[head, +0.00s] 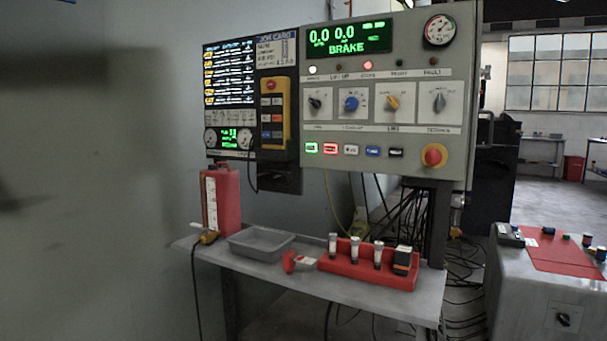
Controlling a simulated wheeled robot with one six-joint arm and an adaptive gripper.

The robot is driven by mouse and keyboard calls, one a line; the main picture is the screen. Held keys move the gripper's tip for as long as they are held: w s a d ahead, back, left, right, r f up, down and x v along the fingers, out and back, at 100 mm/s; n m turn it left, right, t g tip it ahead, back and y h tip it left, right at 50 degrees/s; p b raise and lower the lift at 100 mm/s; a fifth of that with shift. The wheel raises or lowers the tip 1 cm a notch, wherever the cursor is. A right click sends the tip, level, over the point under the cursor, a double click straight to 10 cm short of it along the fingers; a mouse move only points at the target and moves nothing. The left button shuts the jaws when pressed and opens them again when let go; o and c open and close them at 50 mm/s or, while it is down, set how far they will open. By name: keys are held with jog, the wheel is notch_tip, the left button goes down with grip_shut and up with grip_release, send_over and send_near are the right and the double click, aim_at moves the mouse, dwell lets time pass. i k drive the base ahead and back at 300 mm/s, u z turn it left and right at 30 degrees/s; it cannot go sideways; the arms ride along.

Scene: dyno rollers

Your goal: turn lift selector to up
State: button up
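A grey control panel (375,166) carries a row of rotary selectors on white plates: a black knob (314,103), a blue knob (351,103), a yellow knob (393,102) and a grey knob (439,102). Their labels are too small to read surely, so I cannot tell which is the lift selector. The yellow knob looks tilted; the grey knob looks near upright. Another black selector (563,319) sits on a grey cabinet at the lower right. The green display (348,39) reads BRAKE. My gripper is not in view.
A red emergency button (434,155) and a row of small buttons (351,150) lie below the knobs. A narrow bench (300,270) beneath holds a grey tray (260,243) and a red rack (370,270). Cables hang behind. The space before the panel looks clear.

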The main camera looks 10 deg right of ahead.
aim_at(393, 104)
jog(key=k, duration=0.95)
jog(key=z, duration=1.1)
jog(key=i, duration=0.85)
jog(key=u, duration=0.75)
jog(key=i, duration=0.8)
jog(key=u, duration=0.85)
